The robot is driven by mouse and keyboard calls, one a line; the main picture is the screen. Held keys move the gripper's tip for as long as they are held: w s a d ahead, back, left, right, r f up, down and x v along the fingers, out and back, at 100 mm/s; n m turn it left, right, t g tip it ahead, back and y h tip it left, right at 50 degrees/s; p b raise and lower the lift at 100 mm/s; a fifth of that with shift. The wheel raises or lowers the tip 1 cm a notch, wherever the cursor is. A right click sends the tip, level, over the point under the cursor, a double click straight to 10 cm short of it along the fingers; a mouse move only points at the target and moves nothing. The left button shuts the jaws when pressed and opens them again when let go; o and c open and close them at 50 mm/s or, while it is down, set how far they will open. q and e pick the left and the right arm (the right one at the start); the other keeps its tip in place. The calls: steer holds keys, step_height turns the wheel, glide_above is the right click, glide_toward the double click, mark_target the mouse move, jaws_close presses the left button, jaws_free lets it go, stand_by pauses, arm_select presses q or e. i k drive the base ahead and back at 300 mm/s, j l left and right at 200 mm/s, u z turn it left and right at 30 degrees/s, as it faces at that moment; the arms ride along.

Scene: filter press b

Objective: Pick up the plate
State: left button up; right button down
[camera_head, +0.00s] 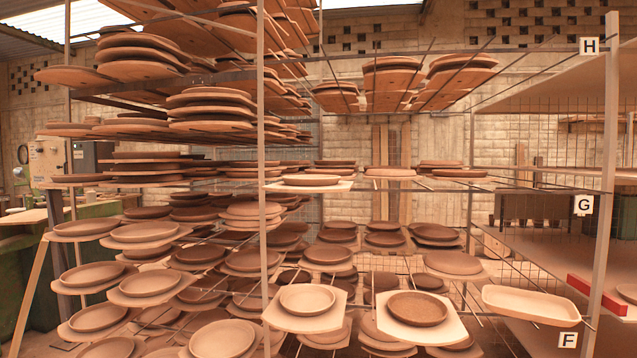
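Several clay-brown plates rest on racks, and I cannot tell which one is the task's plate. At the lower front, a pale plate (307,299) and a darker brown plate (417,308) each sit on a light board. An oblong tray-like plate (530,304) lies to their right on the rack rods. Another plate (311,180) sits on a board at the middle level. Stacked plates fill the left rack, such as this one (92,274). Neither of my grippers shows in the head view.
A metal upright (261,150) stands in front of the racks, and another upright (607,170) with labels H, G and F stands at right. Thin rods stick out between the plates. Mostly bare shelves (560,250) lie at far right.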

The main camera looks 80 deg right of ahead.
mark_target(308, 180)
steer(key=i+l+z, duration=0.1)
steer(key=i+z, duration=0.5)
steer(key=z, duration=0.2)
steer(key=i+z, duration=0.3)
steer(key=z, duration=0.15)
steer(key=i+j+z, duration=0.25)
steer(key=z, duration=0.15)
steer(key=i+j+z, duration=0.25)
steer(key=z, duration=0.15)
